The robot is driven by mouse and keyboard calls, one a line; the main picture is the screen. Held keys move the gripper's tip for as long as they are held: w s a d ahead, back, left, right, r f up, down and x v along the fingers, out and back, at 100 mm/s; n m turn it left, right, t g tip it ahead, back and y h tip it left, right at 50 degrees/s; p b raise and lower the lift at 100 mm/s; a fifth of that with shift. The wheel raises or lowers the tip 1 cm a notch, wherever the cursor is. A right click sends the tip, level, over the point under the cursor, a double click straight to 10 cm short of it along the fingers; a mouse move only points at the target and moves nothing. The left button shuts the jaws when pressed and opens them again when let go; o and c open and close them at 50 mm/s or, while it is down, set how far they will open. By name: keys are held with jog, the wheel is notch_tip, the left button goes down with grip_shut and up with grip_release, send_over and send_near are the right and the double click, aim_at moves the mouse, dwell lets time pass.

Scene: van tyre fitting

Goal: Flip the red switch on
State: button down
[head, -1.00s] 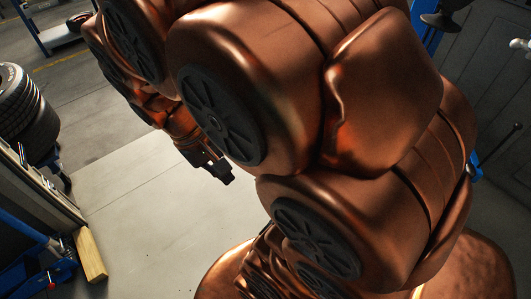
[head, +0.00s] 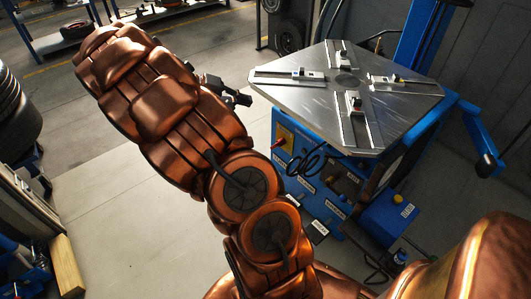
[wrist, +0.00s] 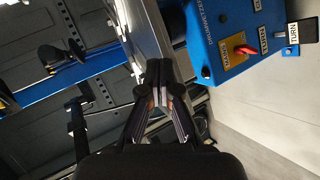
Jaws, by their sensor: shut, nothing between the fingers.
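The red switch (wrist: 245,49) is a small red lever on a yellow plate, on the blue cabinet of the tyre machine. It lies right of my fingers in the wrist view. In the head view the red switch (head: 279,141) shows small on the left side of the blue cabinet, below the tabletop. Whether it is on or off I cannot tell. My gripper (wrist: 160,78) is shut and empty in the wrist view, apart from the switch. In the head view my gripper (head: 243,99) points right, left of the tabletop's edge and above the switch.
The grey metal tabletop (head: 310,92) with several clamps overhangs the blue cabinet (head: 300,172). A black pedal labelled TURN (wrist: 303,30) sticks out beside the cabinet. Tyres (head: 18,115) and a wooden block (head: 67,267) stand at left. The floor between is clear.

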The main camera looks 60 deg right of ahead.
aim_at(278, 144)
jog(key=w+d+f+h+b, duration=0.1)
jog(key=w+d+f+b, duration=0.3)
jog(key=f, duration=0.7)
jog(key=w+d+f+m+h+b, duration=0.1)
jog(key=w+d+f+b, duration=0.3)
jog(key=f, duration=0.8)
jog(key=w+d+f+m+h+b, duration=0.1)
jog(key=w+d+f+h+b, duration=0.2)
jog(key=f, duration=0.9)
jog(key=w+d+b, duration=0.1)
jog(key=w+b, duration=0.2)
jog(key=b, duration=0.2)
jog(key=shift+w+d+t, duration=0.2)
jog(key=shift+d+t, duration=0.1)
jog(key=shift+d, duration=0.1)
jog(key=s+d+f+b, duration=0.3)
jog(key=s+d+b, duration=0.1)
jog(key=s+d, duration=0.3)
jog(key=shift+s+d+f, duration=0.35)
jog(key=shift+d, duration=0.1)
jog(key=shift+w+a, duration=0.1)
